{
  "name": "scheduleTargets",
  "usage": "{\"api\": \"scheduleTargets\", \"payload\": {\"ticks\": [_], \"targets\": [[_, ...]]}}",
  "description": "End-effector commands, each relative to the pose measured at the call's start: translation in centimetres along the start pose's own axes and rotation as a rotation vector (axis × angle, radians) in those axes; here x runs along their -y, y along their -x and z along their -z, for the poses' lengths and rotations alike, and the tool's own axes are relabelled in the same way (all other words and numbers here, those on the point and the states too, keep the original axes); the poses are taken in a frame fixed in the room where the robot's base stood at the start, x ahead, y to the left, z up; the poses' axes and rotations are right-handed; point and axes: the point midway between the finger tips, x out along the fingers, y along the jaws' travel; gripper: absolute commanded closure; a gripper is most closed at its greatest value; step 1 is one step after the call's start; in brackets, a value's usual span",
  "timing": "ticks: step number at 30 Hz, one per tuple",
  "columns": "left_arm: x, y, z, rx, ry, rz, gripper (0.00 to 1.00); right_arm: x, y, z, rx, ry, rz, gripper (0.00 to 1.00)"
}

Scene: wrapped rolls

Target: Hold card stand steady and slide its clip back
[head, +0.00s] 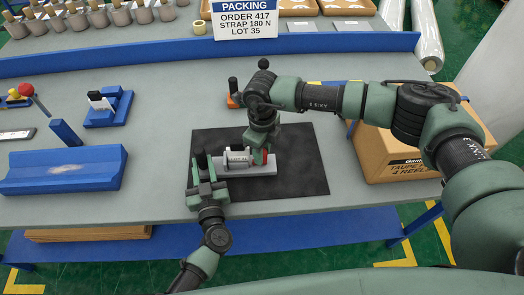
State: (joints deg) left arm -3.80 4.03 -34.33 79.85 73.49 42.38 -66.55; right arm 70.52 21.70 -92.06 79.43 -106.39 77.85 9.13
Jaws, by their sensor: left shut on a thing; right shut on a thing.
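The card stand (238,169) is a light grey base lying on a black mat (300,165), with a small pale block bearing a printed label (238,157) on it. My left gripper (207,167) reaches up from below and is shut on the stand's left end. My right gripper (262,148) comes down from above and is shut at the stand's right end, on a red part that looks like the clip (265,157). The fingers hide much of the clip and of the stand's left end.
A blue trough-like block (65,172) and a smaller blue holder (108,108) stand to the left. An orange-based item (233,100) stands behind the mat. A cardboard box (395,155) sits at the right under my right arm. The mat's right part is clear.

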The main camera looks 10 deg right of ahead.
Motion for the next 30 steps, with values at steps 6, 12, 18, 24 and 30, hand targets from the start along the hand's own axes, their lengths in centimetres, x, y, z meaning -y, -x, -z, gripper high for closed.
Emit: {"api": "scheduleTargets", "payload": {"ticks": [6, 12, 18, 24, 30], "targets": [[0.0, 0.0, 0.0, 0.0, 0.0, 0.0, 1.0, 0.1, 0.1, -0.1, 0.002, -0.001, 0.001, 1.0], [0.0, 0.0, 0.0, 0.0, 0.0, 0.0, 1.0, 0.1, 0.1, -0.1, 0.002, -0.001, 0.001, 1.0], [0.0, 0.0, 0.0, 0.0, 0.0, 0.0, 1.0, 0.1, 0.1, -0.1, 0.002, -0.001, 0.001, 1.0], [0.0, 0.0, 0.0, 0.001, 0.0, 0.0, 1.0, 0.2, 0.1, 0.0, 0.002, -0.002, 0.001, 1.0], [0.0, 0.0, 0.0, 0.001, 0.0, 0.001, 1.0, 1.2, 0.1, 1.6, 0.001, 0.0, 0.001, 1.0]]}}
